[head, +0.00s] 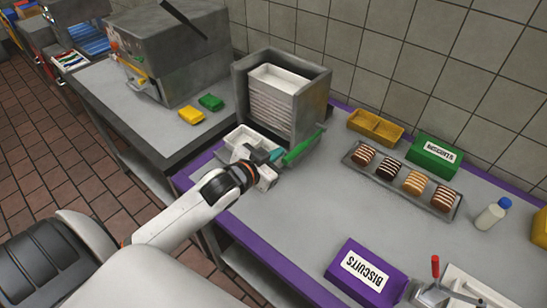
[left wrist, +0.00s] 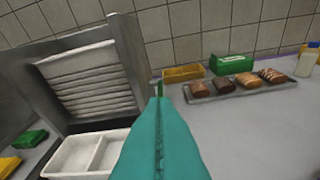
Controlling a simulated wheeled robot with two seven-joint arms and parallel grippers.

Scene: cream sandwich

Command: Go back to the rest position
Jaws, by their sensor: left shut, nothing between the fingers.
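My left gripper (head: 277,154) is in the head view, at the end of my white arm that comes in from the left. It is over the left end of the purple-edged table, beside a white divided tray (head: 243,136). Its teal fingers (left wrist: 160,140) fill the lower middle of the left wrist view and are pressed together with nothing between them. A long green piece (head: 304,147) shows just beyond the fingertips in the head view; whether it touches them I cannot tell. My right gripper is in neither view.
A metal dispenser (head: 318,95) with stacked white trays stands close behind the gripper. A tray of biscuits (head: 450,207), a green box (head: 433,157) and a yellow container (head: 375,127) are farther right. A purple biscuit box (head: 350,262) lies in front. The table's middle (head: 300,215) is clear.

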